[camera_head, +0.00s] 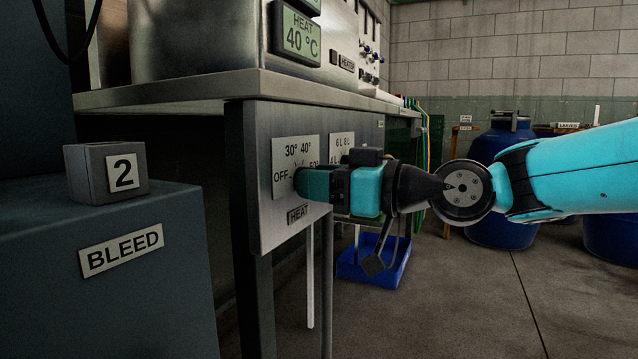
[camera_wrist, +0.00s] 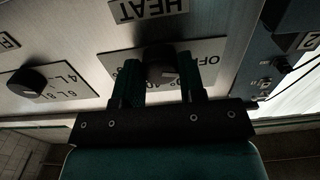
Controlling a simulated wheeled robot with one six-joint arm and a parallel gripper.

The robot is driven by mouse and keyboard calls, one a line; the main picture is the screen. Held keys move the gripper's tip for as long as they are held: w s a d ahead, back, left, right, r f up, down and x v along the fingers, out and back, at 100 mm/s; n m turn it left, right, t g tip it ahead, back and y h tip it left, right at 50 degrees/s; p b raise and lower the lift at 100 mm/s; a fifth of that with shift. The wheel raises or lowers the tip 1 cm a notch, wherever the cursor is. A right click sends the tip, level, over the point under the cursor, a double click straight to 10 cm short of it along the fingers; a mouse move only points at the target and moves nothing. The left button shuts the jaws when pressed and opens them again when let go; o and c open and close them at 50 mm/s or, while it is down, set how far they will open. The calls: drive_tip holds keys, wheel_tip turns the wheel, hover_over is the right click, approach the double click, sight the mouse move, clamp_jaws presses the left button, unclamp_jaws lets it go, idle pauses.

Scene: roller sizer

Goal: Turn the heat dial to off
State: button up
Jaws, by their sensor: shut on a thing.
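The heat dial (camera_wrist: 160,66) is a dark round knob on a pale scale plate (camera_head: 290,153) marked OFF, 30°, 40° and 50°. The plate is on the metal panel above the HEAT label (camera_head: 298,214). My gripper (camera_head: 312,184) reaches in from the right, and its teal fingers cover the dial in the head view. In the wrist view, which is upside down, my gripper (camera_wrist: 160,72) has one finger on each side of the dial and is shut on it. I cannot tell where the dial points. The heat display (camera_head: 300,34) above reads 40 °C.
A second black dial (camera_wrist: 27,83) with a litre scale is beside the heat dial. A dark cabinet labelled BLEED (camera_head: 121,250) with a block marked 2 (camera_head: 108,172) stands at left. A blue tray (camera_head: 372,261) and blue drums (camera_head: 497,222) are on the floor.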

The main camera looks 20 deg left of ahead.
drive_tip(key=o, duration=0.9)
drive_tip(key=shift+o, duration=0.2)
drive_tip(key=s+d+p, duration=0.1)
drive_tip(key=d+p, duration=0.2)
drive_tip(key=d, duration=1.4)
drive_tip(key=shift+s+d, duration=0.15)
drive_tip(key=shift+d, duration=0.1)
